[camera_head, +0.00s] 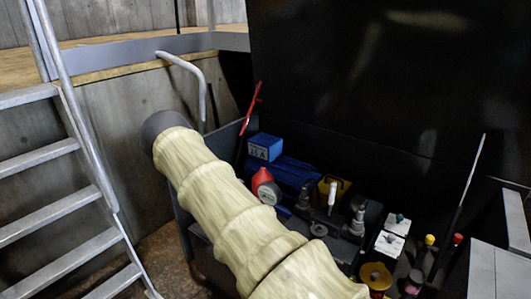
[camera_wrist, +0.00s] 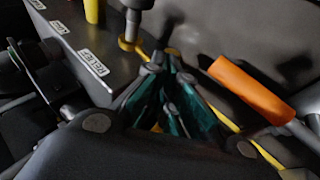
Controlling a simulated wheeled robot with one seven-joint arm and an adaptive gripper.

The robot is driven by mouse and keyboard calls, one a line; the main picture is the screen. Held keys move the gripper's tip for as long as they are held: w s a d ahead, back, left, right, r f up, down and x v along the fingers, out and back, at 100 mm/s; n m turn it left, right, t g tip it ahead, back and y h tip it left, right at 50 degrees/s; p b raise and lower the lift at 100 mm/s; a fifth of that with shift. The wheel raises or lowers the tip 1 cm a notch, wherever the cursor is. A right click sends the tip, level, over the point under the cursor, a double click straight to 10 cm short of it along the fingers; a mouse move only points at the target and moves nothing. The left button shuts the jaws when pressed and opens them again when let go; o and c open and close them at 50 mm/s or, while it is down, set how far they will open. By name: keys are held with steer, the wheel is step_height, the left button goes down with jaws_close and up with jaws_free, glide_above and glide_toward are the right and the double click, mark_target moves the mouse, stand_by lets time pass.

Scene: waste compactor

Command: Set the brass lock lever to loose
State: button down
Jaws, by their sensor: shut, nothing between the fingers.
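My gripper (camera_wrist: 163,62) shows in the wrist view with its dark green fingers together and nothing between them. Just beyond the fingertips, a brass-coloured piece (camera_wrist: 129,44) sits at the foot of a grey post on a dark plate. I cannot tell for sure whether it is the brass lock lever, or which way a lever is set. White label plates (camera_wrist: 92,62) lie on the dark plate to its left; their text is too blurred to read. In the head view the gripper is hidden beyond the end of my cream-sleeved arm, and I cannot pick out the lever.
An orange handle (camera_wrist: 250,90) lies close to the right of the fingers in the wrist view. In the head view, a blue box (camera_head: 264,147), a red-capped part (camera_head: 265,187) and a red-tipped rod (camera_head: 250,108) crowd the machine. Metal stairs (camera_head: 50,190) stand at left.

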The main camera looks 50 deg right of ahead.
steer(key=w+v, duration=0.1)
steer(key=v, duration=1.3)
steer(key=shift+d+f, duration=0.25)
steer(key=shift+d, duration=0.2)
steer(key=s+a+f+n+t+y+p, duration=0.15)
steer(key=s+a+f+n, duration=0.25)
steer(key=s+a+f, duration=0.5)
steer(key=s+a+f+n+t+h+p, duration=0.15)
steer(key=s+a+f+n+p, duration=0.3)
steer(key=a, duration=0.55)
steer(key=s+a+r+n+t+y, duration=0.1)
steer(key=s+a+n, duration=0.3)
steer(key=s+a, duration=0.5)
steer(key=s+a+r+n+t+y+p, duration=0.1)
steer(key=s+a+n, duration=0.3)
steer(key=s+a, duration=0.5)
steer(key=a+t+y, duration=0.1)
steer(key=a, duration=0.4)
steer(key=shift+s+a+r+t+y, duration=0.2)
steer(key=shift+s+a+t+y, duration=0.05)
steer(key=shift+t+y, duration=0.15)
